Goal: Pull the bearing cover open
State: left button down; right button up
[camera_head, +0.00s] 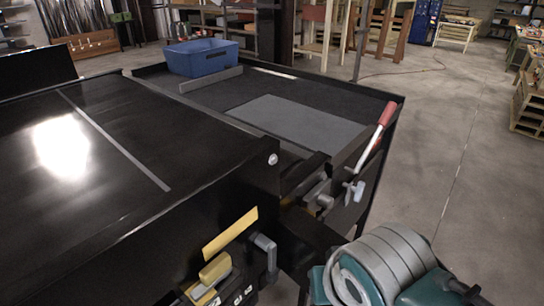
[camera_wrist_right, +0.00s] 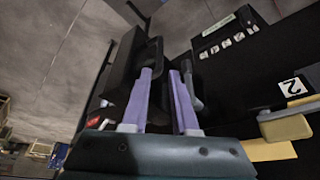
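The bearing cover is hard to pick out for certain. A black housing (camera_head: 303,175) at the conveyor's near right corner looks like it; a dark block (camera_wrist_right: 147,62) ahead of my fingers in the wrist view may be the same part. My right gripper (camera_wrist_right: 161,72) shows two purple fingers apart, with a dark gap and nothing clearly held between them. A grey handle (camera_wrist_right: 194,92) stands close beside the right finger; a grey handle also shows in the head view (camera_head: 265,248). My right arm fills the head view's lower right, its fingers hidden. My left gripper is not in view.
A red-gripped lever (camera_head: 387,113) rises at the tray's right side. A blue bin (camera_head: 202,57) sits at the back of the black tray (camera_head: 228,93). Yellow blocks (camera_head: 215,270) and number labels line the conveyor side.

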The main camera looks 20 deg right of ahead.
jog(key=shift+v, duration=1.2)
